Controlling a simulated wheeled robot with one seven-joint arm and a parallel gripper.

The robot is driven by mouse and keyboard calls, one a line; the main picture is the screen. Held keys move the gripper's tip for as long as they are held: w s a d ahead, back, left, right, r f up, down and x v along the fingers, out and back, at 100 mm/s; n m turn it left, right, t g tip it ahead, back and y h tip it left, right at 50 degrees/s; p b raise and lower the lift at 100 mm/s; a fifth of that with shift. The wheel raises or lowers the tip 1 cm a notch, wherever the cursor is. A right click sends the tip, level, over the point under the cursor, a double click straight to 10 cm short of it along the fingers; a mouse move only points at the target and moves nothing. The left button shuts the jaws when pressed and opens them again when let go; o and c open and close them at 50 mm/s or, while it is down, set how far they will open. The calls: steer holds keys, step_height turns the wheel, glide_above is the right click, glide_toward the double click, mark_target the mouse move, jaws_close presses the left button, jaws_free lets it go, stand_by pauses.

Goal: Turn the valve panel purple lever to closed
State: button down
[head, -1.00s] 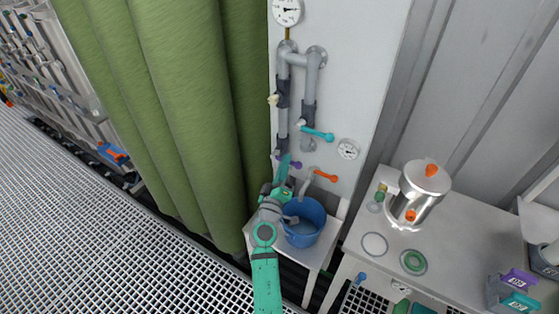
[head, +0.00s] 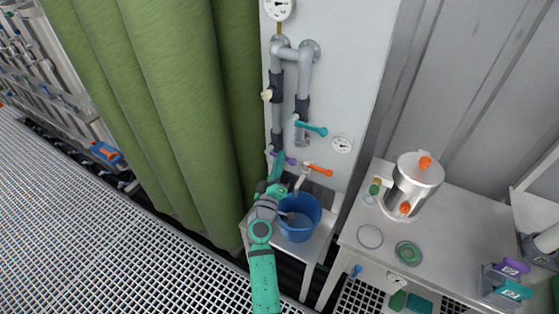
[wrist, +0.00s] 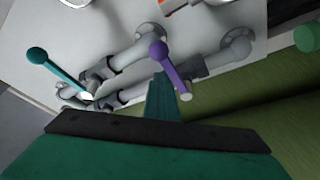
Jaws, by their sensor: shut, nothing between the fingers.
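The purple lever (head: 288,160) is on the valve panel (head: 350,95), low on the left pipe. In the wrist view the purple lever (wrist: 170,68) has a round knob at one end and slants down to the right. My gripper (head: 279,160) is shut and empty, with its tip close to the purple lever. In the wrist view the shut fingers (wrist: 161,88) are just below and left of the lever. I cannot tell whether they touch it. The lever's pivot is partly hidden in the head view.
A teal lever (head: 313,128) and an orange lever (head: 319,170) are nearby on the panel. A blue bucket (head: 300,228) stands on a small table below. A green curtain (head: 165,120) hangs to the left. A steel vessel (head: 411,185) stands on the right bench.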

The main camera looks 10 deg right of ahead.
steer(key=shift+s+d+f, duration=0.1)
steer(key=shift+d+f, duration=0.1)
steer(key=shift+f, duration=0.3)
step_height(320, 180, up, 5)
steer(key=s+a+f, duration=0.3)
steer(key=s+a, duration=0.4)
steer(key=s+a+f+g+y, duration=0.1)
steer(key=s+a+f+y, duration=0.25)
steer(key=s+f, duration=0.65)
steer(key=s+a+f+g+y, duration=0.1)
steer(key=s+a+f+y, duration=0.4)
steer(key=s, duration=0.9)
steer(key=s+r+m, duration=0.2)
steer(key=s+r, duration=0.1)
steer(key=s, duration=0.8)
steer(key=s+r+m, duration=0.3)
steer(key=s+r, duration=0.1)
steer(key=s, duration=0.6)
steer(key=shift+s+a+r+g+y, duration=0.15)
steer(key=shift+s+a+g+y, duration=0.2)
steer(key=shift+a+g, duration=0.05)
